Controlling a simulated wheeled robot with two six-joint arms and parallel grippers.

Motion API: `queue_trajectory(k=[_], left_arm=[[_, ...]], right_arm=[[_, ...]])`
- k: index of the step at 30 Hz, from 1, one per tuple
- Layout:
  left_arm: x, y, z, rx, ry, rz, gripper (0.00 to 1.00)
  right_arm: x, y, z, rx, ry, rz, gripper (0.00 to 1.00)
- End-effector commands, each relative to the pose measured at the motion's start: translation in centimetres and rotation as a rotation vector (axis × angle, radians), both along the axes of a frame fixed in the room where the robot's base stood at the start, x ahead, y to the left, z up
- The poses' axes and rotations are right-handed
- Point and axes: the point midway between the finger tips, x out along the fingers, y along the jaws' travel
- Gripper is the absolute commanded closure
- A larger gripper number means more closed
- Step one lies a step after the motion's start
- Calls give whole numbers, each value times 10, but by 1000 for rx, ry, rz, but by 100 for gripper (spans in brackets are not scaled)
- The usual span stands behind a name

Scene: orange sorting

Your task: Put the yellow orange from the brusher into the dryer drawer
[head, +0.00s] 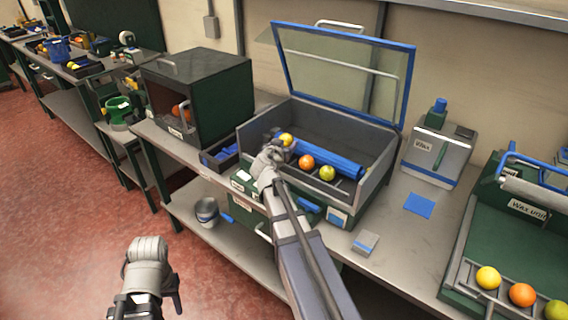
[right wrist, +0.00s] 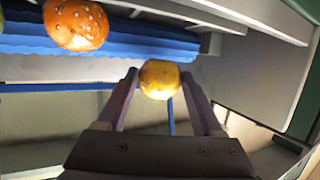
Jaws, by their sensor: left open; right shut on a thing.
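The yellow orange (head: 286,139) is at the left end of the brusher (head: 385,165), whose lid stands open. My right gripper (head: 279,146) is shut on it; in the right wrist view the yellow orange (right wrist: 159,79) sits between the two fingertips. Whether it is clear of the brusher's surface I cannot tell. An orange fruit (head: 306,161) and a yellow-green one (head: 327,173) lie in front of the blue roller (head: 330,160). My left gripper (head: 148,300) is open and empty over the floor. I cannot tell which part is the dryer drawer.
A dark green cabinet (head: 205,75) with orange fruit inside stands left of the brusher, with a small blue-filled tray (head: 220,156) between them. A wax container (head: 437,150) and the wax unit (head: 500,235) stand to the right. A bucket (head: 207,213) is on the lower shelf.

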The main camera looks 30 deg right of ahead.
Motion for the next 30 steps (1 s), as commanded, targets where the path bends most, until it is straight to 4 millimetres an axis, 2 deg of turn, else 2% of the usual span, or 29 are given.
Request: queue_trajectory(k=[1,8,18,30], left_arm=[[0,0,-7,0,0,0,54],[0,0,-10,0,0,0,54],[0,0,-51,0,0,-1,54],[0,0,-53,0,0,-1,54]], right_arm=[[0,0,-7,0,0,0,90],[0,0,-10,0,0,0,90],[0,0,-51,0,0,0,90],[0,0,-53,0,0,0,90]])
